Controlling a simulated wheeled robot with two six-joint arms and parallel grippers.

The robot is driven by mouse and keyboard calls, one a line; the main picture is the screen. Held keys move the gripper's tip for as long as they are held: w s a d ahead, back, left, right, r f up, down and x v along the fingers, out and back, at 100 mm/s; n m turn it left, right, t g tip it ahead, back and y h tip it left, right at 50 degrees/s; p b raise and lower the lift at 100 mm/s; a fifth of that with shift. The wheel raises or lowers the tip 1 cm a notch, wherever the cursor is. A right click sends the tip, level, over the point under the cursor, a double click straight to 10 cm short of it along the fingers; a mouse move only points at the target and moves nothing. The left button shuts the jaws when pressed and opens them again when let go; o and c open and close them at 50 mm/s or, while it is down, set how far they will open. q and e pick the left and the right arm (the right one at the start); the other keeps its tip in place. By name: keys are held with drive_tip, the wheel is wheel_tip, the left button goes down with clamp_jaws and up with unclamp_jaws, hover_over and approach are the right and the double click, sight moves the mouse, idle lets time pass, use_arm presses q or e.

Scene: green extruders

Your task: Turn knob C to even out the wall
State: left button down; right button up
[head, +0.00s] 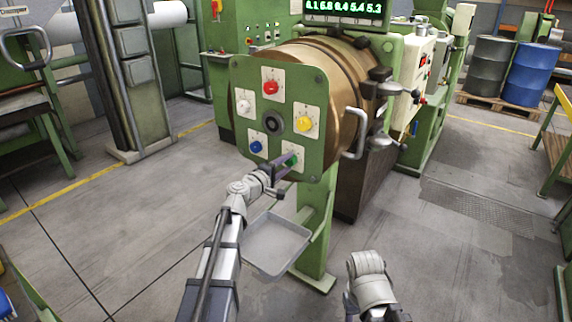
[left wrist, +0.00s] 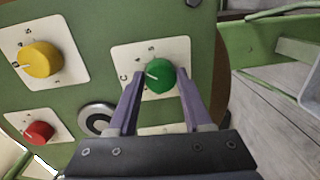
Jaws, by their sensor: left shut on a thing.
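Knob C is the green knob (head: 291,160) on a white dial plate at the lower right of the green panel (head: 240,80). In the left wrist view, the green knob (left wrist: 160,78) has a white pointer line, and a letter C shows at its plate's left side. My left gripper (head: 284,165) is shut on the knob, with one purple finger on each side of it in the left wrist view (left wrist: 160,92). Part of my right arm shows at the bottom, but no right fingers show.
The panel also bears red (head: 270,87), yellow (head: 303,123), blue (head: 255,147) and white (head: 243,107) knobs around a dark central hub (head: 273,123). A metal handle (head: 357,135) sticks out at the right. A grey tray (head: 273,243) hangs below.

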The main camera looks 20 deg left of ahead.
use_arm(q)
drive_tip(key=shift+d+m, duration=0.1)
drive_tip(key=shift+m, duration=0.3)
drive_tip(key=shift+c, duration=1.6)
unclamp_jaws()
drive_tip(key=v, duration=0.7)
drive_tip(key=shift+s, duration=0.4)
